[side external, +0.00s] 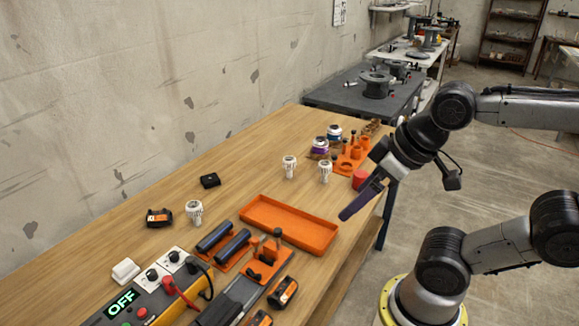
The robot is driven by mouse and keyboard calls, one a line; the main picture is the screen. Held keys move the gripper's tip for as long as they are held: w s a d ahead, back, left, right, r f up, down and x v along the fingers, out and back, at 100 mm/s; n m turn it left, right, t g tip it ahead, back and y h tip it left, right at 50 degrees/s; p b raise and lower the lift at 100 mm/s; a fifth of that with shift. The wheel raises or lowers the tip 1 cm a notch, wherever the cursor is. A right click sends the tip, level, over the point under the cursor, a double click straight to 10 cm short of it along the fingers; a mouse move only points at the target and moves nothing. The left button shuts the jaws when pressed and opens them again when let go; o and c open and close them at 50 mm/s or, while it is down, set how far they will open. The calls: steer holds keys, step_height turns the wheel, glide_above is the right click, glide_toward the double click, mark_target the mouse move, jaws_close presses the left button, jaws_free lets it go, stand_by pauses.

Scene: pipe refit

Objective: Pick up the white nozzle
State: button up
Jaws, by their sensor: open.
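Several small parts stand on the wooden table, and three of them are white and nozzle-like. One white nozzle (289,166) stands upright near the back. A second white nozzle (325,171) stands to its right, and a third white nozzle (194,212) stands at the left. I cannot tell which one the task means. My gripper (346,214) is open and empty, pointing down and left beside the right end of the orange tray.
The shallow orange tray (265,228) is empty. An orange rack (347,160) and a red cylinder (360,179) stand near the right table edge. Bare wood surrounds the nozzles.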

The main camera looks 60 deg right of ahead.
mark_target(291, 162)
steer(key=w+d+r+m+t, duration=0.1)
steer(key=w+r+t, duration=0.4)
steer(key=w, duration=0.5)
steer(key=w+d+r+m+t, duration=0.1)
steer(key=w+r+t, duration=0.2)
steer(key=w+r, duration=0.45)
steer(key=w+d+f+m+t+h, duration=0.2)
steer(key=w+d+h, duration=0.15)
steer(key=w, duration=0.55)
steer(key=w+d+f+m+g+h, duration=0.1)
steer(key=w+d+f+m+h, duration=0.4)
steer(key=d+f, duration=0.6)
steer(key=s+d+f+g+h, duration=0.1)
steer(key=s+d+f+g, duration=0.1)
steer(key=d+f, duration=0.5)
steer(key=s+d+f+g+h, duration=0.1)
steer(key=s+d+f+g, duration=0.15)
steer(key=f, duration=0.85)
steer(key=x, duration=0.8)
steer(key=shift+w+d+f, duration=0.1)
steer(key=shift+w+f, duration=0.15)
steer(key=shift+f+x, duration=0.25)
steer(key=shift+x, duration=1.05)
steer(key=shift+f+x, duration=0.25)
steer(key=shift+x, duration=1.05)
